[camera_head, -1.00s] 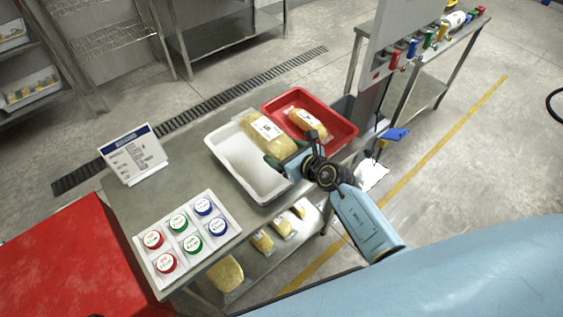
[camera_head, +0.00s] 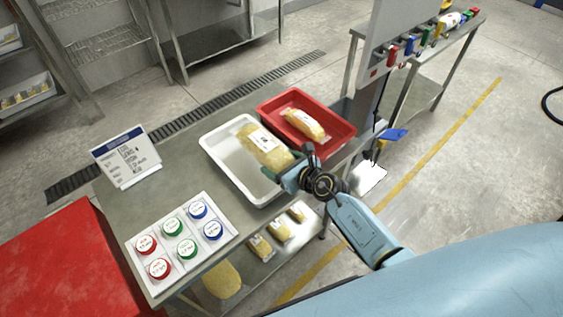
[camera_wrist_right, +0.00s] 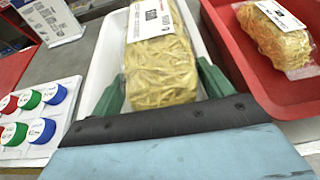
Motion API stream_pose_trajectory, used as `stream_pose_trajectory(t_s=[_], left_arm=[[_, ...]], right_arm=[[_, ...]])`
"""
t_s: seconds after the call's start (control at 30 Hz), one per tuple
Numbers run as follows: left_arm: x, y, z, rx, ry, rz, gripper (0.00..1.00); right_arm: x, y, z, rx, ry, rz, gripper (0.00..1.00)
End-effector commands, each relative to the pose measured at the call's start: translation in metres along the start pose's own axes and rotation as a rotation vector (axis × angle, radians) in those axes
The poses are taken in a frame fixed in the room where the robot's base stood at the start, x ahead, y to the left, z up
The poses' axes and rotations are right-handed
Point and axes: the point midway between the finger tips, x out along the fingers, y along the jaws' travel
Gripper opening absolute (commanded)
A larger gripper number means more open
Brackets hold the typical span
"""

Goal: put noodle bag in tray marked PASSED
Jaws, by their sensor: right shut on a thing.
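A noodle bag (camera_head: 265,145) with a white label is held in my right gripper (camera_head: 281,164), over the right part of the white tray (camera_head: 224,163). In the right wrist view, the green fingers of the gripper (camera_wrist_right: 162,86) are shut on both sides of the bag (camera_wrist_right: 160,62). I cannot tell whether the bag touches the tray floor. A second noodle bag (camera_head: 304,124) lies in the red tray (camera_head: 339,131) next to the white one. No PASSED marking is readable on either tray. My left gripper is out of view.
A sign (camera_head: 126,157) and a panel of red, green and blue round caps (camera_head: 182,239) stand on the steel table (camera_head: 180,157). More bags lie on the lower shelf (camera_head: 250,266). A post (camera_head: 372,90) rises behind the red tray. The left part of the white tray is empty.

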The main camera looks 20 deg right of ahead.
Motion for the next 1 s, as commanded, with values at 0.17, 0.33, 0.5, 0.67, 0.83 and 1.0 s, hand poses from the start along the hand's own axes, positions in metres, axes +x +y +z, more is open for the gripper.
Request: stream_pose_trajectory(t_s=[0.17, 0.33, 0.5, 0.67, 0.83, 1.0], left_arm=[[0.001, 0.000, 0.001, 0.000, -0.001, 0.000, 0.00], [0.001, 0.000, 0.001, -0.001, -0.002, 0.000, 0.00], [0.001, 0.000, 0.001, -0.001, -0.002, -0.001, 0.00], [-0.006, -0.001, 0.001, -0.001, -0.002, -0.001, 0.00], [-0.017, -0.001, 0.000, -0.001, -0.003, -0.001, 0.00], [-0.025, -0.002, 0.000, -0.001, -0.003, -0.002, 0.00]], right_arm=[[0.001, 0.000, -0.002, 0.000, 0.000, 0.000, 0.82], [0.001, 0.000, -0.001, 0.000, 0.000, 0.000, 1.00], [0.001, 0.000, -0.001, 0.000, 0.000, 0.000, 1.00], [-0.003, 0.000, 0.007, 0.001, -0.001, -0.001, 1.00], [-0.029, 0.000, 0.010, -0.001, 0.003, 0.000, 1.00], [-0.068, 0.000, 0.010, -0.002, 0.003, 0.000, 1.00]])
